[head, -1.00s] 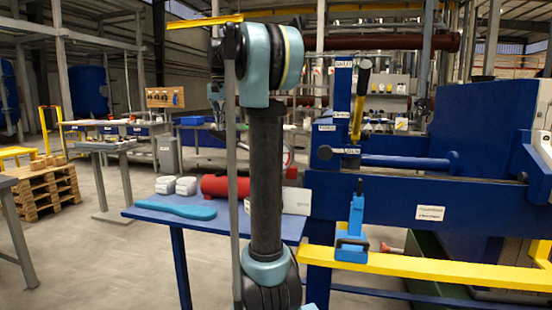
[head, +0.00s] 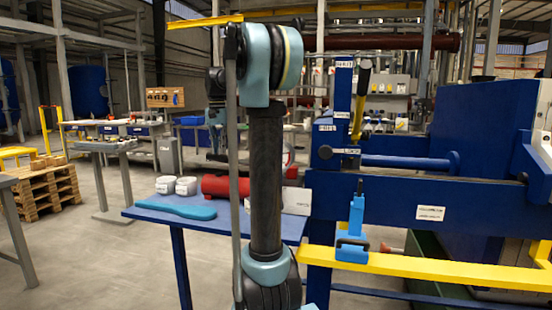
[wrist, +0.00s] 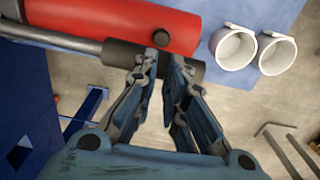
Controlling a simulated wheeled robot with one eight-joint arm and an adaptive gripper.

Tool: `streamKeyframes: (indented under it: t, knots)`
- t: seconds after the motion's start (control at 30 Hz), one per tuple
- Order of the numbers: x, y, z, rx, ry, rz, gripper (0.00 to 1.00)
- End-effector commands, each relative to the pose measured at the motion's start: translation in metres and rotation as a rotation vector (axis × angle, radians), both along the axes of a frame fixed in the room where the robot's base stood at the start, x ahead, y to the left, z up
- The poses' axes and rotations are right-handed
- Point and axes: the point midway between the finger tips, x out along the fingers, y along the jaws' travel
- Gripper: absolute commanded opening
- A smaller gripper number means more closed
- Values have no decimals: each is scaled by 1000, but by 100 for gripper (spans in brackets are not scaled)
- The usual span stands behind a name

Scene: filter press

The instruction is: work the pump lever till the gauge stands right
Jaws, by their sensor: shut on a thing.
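The pump (wrist: 130,18) is a red cylinder, seen at the top left of the wrist view. It also shows on the blue table in the head view (head: 214,186), partly behind my arm. The pump lever (wrist: 60,40) is a grey rod beside the red cylinder, ending in a black grip (wrist: 120,53). My gripper (wrist: 165,62) is shut on this black grip, its two fingers close together across it. I cannot make out the gauge in either view.
Two white cups (wrist: 234,47) stand beside the pump on the blue table (head: 145,213). A light-blue flat tool (head: 176,208) lies at the table's front. The blue press frame (head: 380,195) and a yellow rail (head: 450,268) stand to the right. Open floor lies left.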

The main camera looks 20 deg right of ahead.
Motion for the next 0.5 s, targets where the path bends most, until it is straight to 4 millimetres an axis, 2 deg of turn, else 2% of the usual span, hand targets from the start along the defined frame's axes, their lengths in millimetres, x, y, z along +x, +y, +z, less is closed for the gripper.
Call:
streamKeyframes:
  t: [0.07, 0.17, 0.27, 0.5]
  knots:
    - [-1, -1, -10, -4, 3, -2, 0]
    - [-1, -1, -6, -4, 3, -2, 0]
    - [-2, -3, 7, -4, 3, -3, 0]
    - [-6, -9, 56, -2, 2, -3, 0]
